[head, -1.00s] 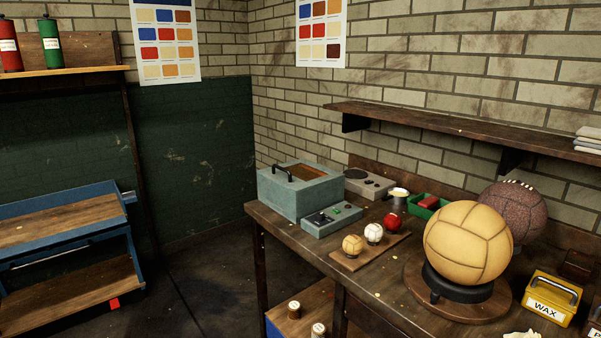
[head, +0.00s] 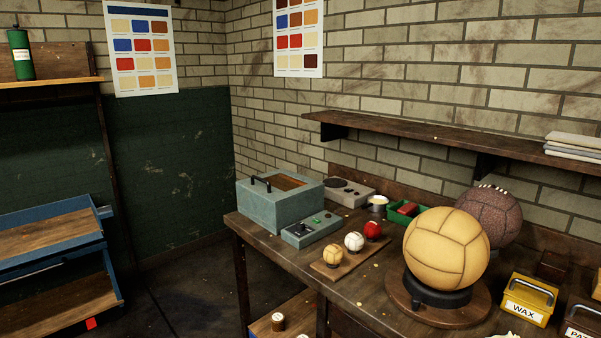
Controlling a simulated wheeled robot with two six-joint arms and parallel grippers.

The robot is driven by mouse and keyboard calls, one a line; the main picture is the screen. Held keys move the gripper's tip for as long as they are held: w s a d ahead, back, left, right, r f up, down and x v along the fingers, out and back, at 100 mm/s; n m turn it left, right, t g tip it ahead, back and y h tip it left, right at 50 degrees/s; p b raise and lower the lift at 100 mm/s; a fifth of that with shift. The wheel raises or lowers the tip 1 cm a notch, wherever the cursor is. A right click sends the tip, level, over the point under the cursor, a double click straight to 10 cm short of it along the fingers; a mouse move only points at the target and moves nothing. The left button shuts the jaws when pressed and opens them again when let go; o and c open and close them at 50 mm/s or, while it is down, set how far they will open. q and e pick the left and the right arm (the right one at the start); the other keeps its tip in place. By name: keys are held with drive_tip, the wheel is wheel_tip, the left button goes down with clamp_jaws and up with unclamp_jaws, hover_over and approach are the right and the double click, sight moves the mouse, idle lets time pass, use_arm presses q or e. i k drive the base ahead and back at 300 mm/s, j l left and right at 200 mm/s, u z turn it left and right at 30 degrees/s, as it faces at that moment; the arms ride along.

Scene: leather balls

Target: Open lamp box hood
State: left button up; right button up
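The lamp box (head: 275,210) is a grey-blue metal box at the far left end of the wooden workbench. Its hood (head: 252,193) has a black bar handle (head: 261,183) on the top left, and a brown panel shows on the top. The hood looks shut. A control unit (head: 311,230) with a green button sits against its front right side. Neither of my grippers shows in the head view.
On the workbench (head: 365,290), a board (head: 346,258) holds three small balls. A large tan ball (head: 446,248) stands on a round base, with a dark ball (head: 489,215) behind. A wall shelf (head: 440,138) overhangs the back. A blue cart (head: 50,245) stands left; floor between is clear.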

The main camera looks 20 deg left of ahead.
sight(279, 198)
drive_tip(key=i+j+z, duration=0.15)
drive_tip(key=j+z, duration=0.15)
drive_tip(key=j, duration=0.2)
drive_tip(key=i+j+z, duration=0.1)
drive_tip(key=j+z, duration=0.2)
drive_tip(key=j, duration=0.2)
drive_tip(key=j+z, duration=0.35)
drive_tip(key=j, duration=0.15)
drive_tip(key=j+z, duration=0.3)
drive_tip(key=j, duration=2.25)
drive_tip(key=k, duration=0.05)
